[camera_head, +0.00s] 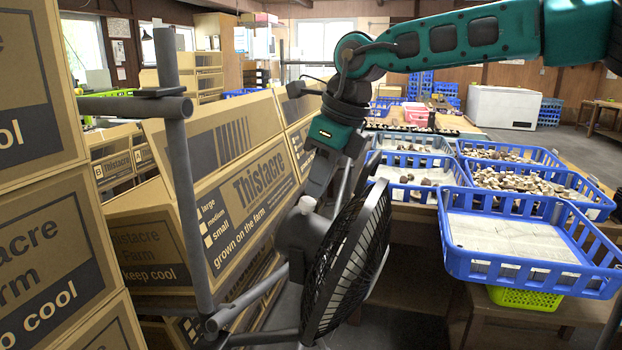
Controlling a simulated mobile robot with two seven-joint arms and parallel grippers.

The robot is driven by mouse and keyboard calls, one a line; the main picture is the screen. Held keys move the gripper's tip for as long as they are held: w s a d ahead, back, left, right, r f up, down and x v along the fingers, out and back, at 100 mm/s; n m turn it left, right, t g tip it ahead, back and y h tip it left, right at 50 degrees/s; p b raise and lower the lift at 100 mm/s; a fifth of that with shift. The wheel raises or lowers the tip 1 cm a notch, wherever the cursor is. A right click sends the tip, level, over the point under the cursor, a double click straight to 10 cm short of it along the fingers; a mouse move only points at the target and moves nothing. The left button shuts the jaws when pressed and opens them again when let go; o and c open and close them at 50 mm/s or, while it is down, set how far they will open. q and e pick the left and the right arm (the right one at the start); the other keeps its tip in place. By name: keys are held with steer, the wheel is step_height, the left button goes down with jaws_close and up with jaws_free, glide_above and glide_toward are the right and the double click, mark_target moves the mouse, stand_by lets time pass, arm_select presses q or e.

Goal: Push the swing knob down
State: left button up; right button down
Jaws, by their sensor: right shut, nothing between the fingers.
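A black fan (347,262) stands in the middle of the view, its grille facing right. Its grey motor housing (298,236) is behind the grille. The small light swing knob (307,204) sits on top of the housing. My right gripper (314,196) reaches down from above, its fingers closed and empty. The fingertips are right by the knob; I cannot tell whether they touch it. My left gripper is not in view.
Cardboard boxes (245,205) are stacked at left, with a grey pipe frame (178,170) before them. Blue crates (468,265) of mushrooms and one with paper stand on tables at right. The fan grille is close beside my right gripper.

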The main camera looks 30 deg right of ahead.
steer(key=v, duration=1.3)
steer(key=shift+a+p, duration=0.15)
steer(key=shift+p, duration=0.2)
steer(key=shift+f, duration=0.1)
